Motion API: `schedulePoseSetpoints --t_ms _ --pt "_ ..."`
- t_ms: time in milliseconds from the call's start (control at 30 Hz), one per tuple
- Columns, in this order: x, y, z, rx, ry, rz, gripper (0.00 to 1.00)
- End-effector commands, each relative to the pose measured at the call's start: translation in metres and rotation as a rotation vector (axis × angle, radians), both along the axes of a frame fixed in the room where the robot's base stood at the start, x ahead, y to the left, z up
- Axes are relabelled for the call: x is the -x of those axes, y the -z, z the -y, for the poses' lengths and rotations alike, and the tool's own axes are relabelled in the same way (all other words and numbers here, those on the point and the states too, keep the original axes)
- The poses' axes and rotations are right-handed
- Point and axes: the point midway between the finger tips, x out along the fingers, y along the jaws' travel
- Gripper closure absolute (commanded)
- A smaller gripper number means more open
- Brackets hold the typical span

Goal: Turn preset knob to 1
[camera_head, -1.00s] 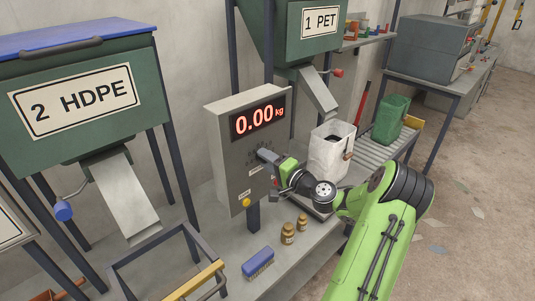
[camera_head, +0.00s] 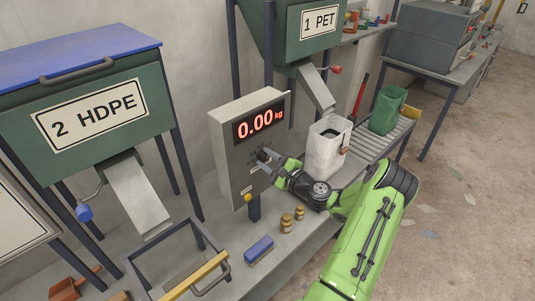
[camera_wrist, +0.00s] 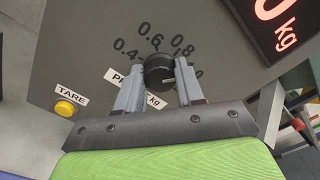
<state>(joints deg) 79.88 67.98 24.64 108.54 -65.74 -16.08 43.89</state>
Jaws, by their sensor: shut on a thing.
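The preset knob (camera_wrist: 159,72) is a black round knob with a pale pointer line, on the grey control box (camera_head: 235,150). In the wrist view its dial shows 0.4, 0.6 and 0.8 around the top, with a further mark at the right partly hidden by a finger. The pointer line lies roughly level, toward the right. My gripper (camera_wrist: 158,82) is shut on the knob, one grey finger on each side. In the head view my gripper (camera_head: 270,163) reaches the box face from the right, and the knob is mostly hidden there.
The red display (camera_head: 259,122) reads 0.00 kg. A yellow TARE button (camera_wrist: 65,108) sits lower left of the knob. A white bin (camera_head: 325,150) is close behind my arm.

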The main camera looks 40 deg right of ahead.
Motion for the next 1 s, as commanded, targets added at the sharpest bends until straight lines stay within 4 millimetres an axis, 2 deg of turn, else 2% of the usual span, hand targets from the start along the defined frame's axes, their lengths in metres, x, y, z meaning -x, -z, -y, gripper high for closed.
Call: schedulePoseSetpoints --t_ms 400,933,967,1000 --pt "0.0006 0.0009 0.0002 -0.178 0.000 -0.010 0.93" --pt "0.0006 0.0022 0.0004 -0.200 0.001 -0.011 0.93" --pt "0.0006 0.0022 0.0004 -0.199 0.001 -0.011 0.60" --pt "0.0006 0.0021 0.0004 -0.200 0.001 -0.011 0.54"
